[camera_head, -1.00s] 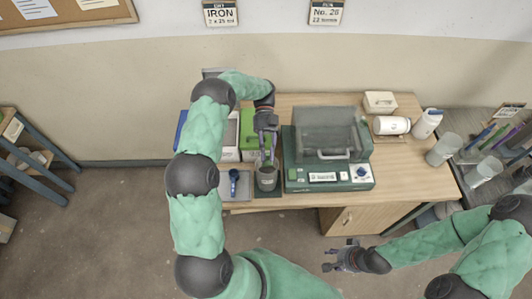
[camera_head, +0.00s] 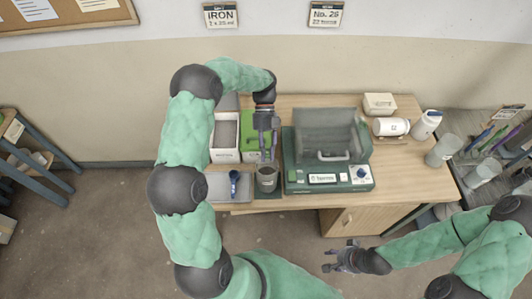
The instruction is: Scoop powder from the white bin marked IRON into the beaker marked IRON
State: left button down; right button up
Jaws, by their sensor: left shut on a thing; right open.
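The white bin (camera_head: 225,153) stands open at the back left of the table with grey powder (camera_head: 226,131) in it. Its marking is not readable. A dark grey beaker (camera_head: 267,183) with a pale label stands on a dark green mat in front of the green bin; its label is too small to read. My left gripper (camera_head: 267,154) points down just above and behind the beaker. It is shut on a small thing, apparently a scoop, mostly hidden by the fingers. My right gripper (camera_head: 342,257) is open and empty, low in front of the table.
A green bin (camera_head: 249,150) adjoins the white bin on its right. A blue scoop (camera_head: 234,181) lies on a grey tray (camera_head: 217,186) left of the beaker. A green machine (camera_head: 300,176) with a clear lid stands close right. Wall signs (camera_head: 221,16) hang behind.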

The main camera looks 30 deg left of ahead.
pick_arm(q)
jog(key=shift+r+t+y+b, duration=0.45)
jog(key=shift+t+y, duration=0.15)
jog(key=shift+t, duration=0.4)
jog(key=shift+r+t+y+b, duration=0.3)
jog(key=shift+t+y+b, duration=0.3)
jog(key=shift+t, duration=0.3)
jog(key=t+y+b, duration=0.1)
jog(key=b, duration=0.1)
jog(key=r+t+y+b, duration=0.1)
jog(key=t+b, duration=0.1)
jog(key=shift+r+t, duration=0.2)
jog(key=shift+t, duration=0.1)
jog(key=shift+r+t+y+b, duration=0.25)
jog(key=shift+t+y+b, duration=0.05)
jog(key=shift+t, duration=0.1)
